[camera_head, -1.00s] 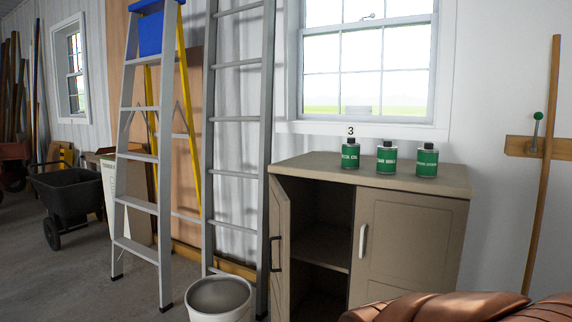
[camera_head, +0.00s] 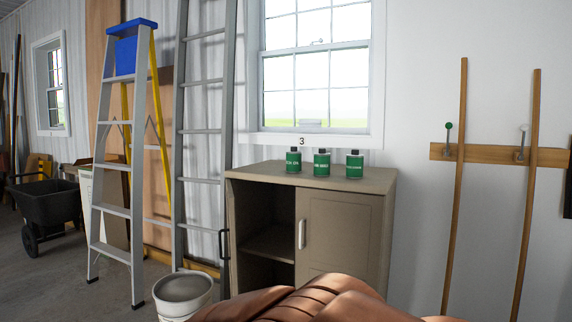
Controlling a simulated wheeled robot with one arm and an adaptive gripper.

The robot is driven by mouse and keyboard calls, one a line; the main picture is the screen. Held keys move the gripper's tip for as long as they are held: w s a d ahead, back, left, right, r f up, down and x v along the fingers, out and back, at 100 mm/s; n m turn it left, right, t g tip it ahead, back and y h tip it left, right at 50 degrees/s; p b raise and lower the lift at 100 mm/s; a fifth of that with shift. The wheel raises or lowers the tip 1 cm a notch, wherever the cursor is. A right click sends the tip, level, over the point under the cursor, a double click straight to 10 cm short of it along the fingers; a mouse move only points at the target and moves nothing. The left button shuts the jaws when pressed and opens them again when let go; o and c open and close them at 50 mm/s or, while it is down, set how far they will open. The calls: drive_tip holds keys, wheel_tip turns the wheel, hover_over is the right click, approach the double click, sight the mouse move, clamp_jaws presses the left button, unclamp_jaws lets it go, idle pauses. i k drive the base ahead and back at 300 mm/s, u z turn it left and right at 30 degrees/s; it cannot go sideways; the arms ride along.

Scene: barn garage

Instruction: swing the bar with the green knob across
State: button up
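A green knob (camera_head: 448,126) tops a short thin metal bar (camera_head: 447,141) on the wall at the right of the head view. The bar stands about upright from a horizontal wooden board (camera_head: 486,153). A similar bar with a white knob (camera_head: 523,128) stands to its right on the same board. A tall wooden pole (camera_head: 455,215) passes just right of the green knob's bar, and a second pole (camera_head: 528,200) stands by the white one. My gripper is not in view.
A brown leather-like object (camera_head: 300,302) fills the bottom middle, close to me. A cabinet (camera_head: 345,235) with an open left door bears three green cans. A white bucket (camera_head: 184,290) and a stepladder (camera_head: 115,170) stand left. A dark edge (camera_head: 567,185) shows far right.

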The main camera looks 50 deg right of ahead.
sight(449, 125)
drive_tip(key=z, duration=0.3)
drive_tip(key=i, duration=1.05)
drive_tip(key=z, duration=1.2)
drive_tip(key=i, duration=0.6)
drive_tip(key=z, duration=1.85)
drive_tip(key=k, duration=0.5)
drive_tip(key=z, duration=1.05)
drive_tip(key=i, duration=0.65)
